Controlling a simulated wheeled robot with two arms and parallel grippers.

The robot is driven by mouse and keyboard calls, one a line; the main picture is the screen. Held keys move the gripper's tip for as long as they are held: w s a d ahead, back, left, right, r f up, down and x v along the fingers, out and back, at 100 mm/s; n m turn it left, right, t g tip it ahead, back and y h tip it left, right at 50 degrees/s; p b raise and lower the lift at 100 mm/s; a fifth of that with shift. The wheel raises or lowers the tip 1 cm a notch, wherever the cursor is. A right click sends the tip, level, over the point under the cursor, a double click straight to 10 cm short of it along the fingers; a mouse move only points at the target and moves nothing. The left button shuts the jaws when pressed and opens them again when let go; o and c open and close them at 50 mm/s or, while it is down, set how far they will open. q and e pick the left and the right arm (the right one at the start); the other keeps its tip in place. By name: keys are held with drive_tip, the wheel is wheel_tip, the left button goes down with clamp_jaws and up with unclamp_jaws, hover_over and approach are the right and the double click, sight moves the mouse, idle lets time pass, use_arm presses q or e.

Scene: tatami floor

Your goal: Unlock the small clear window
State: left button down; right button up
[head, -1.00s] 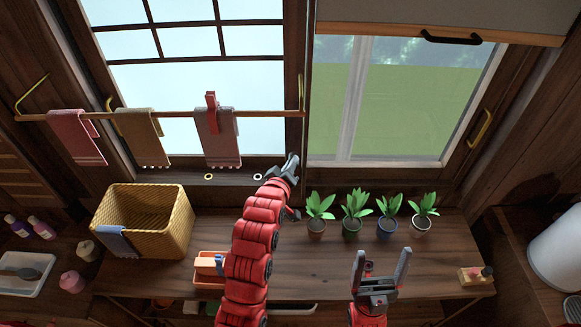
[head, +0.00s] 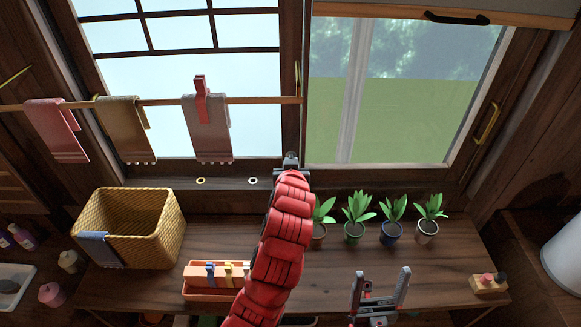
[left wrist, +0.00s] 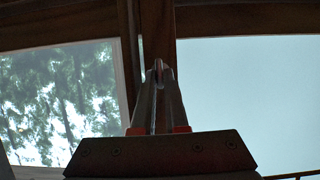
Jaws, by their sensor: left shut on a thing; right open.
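The clear window (head: 420,115) is at the upper right in the head view, with green ground and trees behind its glass. In the left wrist view the clear glass (left wrist: 60,95) is on the left. My left gripper (head: 290,160) is at the dark post between the two windows, near its lower end. In the left wrist view its fingers (left wrist: 158,72) are closed together on a small part at the post. That part is mostly hidden, so I cannot tell its shape. My right gripper (head: 382,275) is open and empty above the counter's front.
Several potted plants (head: 357,215) stand right of my left arm. A yellow basket (head: 150,230) and an orange tray (head: 205,293) are to the left. Towels hang on a rod (head: 255,100) before the paned window. A brass handle (head: 487,123) is on the right frame.

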use_arm(q)
drive_tip(key=shift+f, duration=0.1)
idle(0.5)
drive_tip(key=c, duration=0.9)
unclamp_jaws()
drive_tip(key=shift+c, duration=0.2)
